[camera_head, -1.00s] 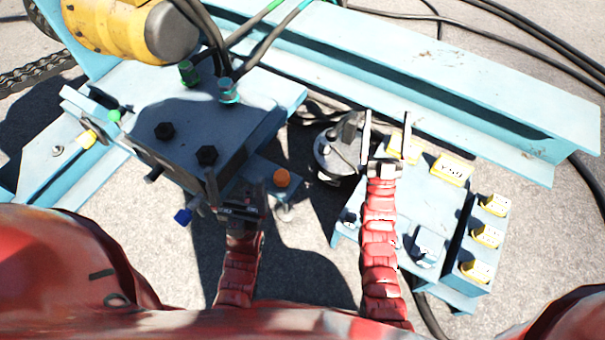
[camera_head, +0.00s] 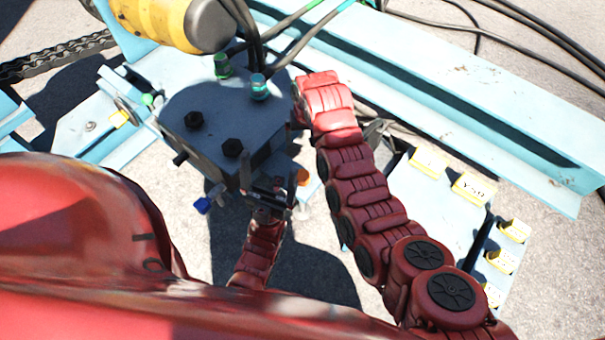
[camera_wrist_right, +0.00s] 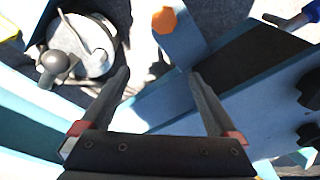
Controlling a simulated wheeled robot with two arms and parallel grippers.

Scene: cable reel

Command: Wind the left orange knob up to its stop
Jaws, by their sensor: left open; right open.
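An orange knob (camera_head: 302,177) sits on a light blue plate at the right side of the blue-grey block (camera_head: 222,115). In the right wrist view the orange knob (camera_wrist_right: 164,20) shows whole near the top edge, ahead of my right fingertips. My right gripper (camera_wrist_right: 158,73) is open and empty, with the knob beyond its fingers and apart from them. My left gripper (camera_head: 268,182) is open beside the block's lower corner, just left of the knob.
A blue knob (camera_head: 203,205) sticks out at the block's lower left. Black bolts (camera_head: 232,147) stand on the block. A panel with yellow tags (camera_head: 470,188) lies right of my right arm. A round grey fitting (camera_wrist_right: 80,45) lies left of the knob in the wrist view.

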